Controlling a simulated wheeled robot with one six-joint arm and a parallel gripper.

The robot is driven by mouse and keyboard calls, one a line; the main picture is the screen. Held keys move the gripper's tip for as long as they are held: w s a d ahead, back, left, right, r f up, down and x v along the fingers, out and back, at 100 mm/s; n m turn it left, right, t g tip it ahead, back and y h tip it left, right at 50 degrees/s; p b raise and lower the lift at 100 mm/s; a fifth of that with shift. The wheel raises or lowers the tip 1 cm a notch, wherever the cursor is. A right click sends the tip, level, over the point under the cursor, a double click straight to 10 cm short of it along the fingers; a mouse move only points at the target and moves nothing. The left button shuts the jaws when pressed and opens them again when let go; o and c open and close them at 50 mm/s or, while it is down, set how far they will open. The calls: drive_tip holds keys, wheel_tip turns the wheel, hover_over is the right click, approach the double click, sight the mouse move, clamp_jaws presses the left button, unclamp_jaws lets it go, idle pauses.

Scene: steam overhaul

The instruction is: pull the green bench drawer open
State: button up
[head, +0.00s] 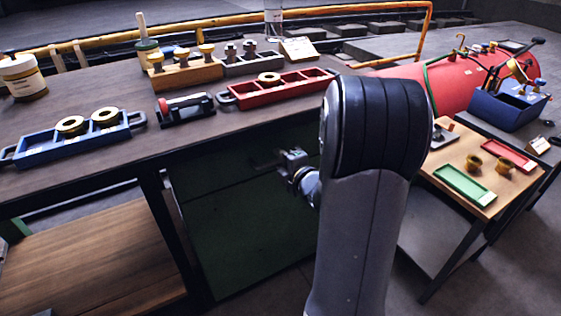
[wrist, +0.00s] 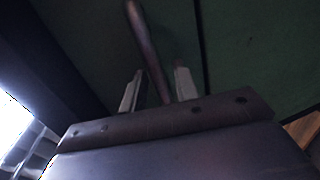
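The green bench drawer (head: 225,165) is the upper dark green front under the workbench, flush above a seam in the head view. Its green face (wrist: 90,40) fills the back of the wrist view. A bar handle (wrist: 144,35) stands out from it. My gripper (wrist: 157,82) is open, with one finger on each side of the bar and gaps visible between. In the head view my gripper (head: 287,157) is at the right part of the drawer front; the handle is hard to make out there. My arm hides the cabinet's right side.
The workbench top (head: 200,133) carries a blue tray (head: 75,137), a red tray (head: 280,89) and several fittings. A small side table (head: 455,150) with a green tray (head: 464,185) stands right of my arm. A wooden shelf (head: 90,260) lies lower left.

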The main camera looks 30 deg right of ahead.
drive_tip(key=shift+w, duration=0.2)
clamp_jaws()
idle(0.5)
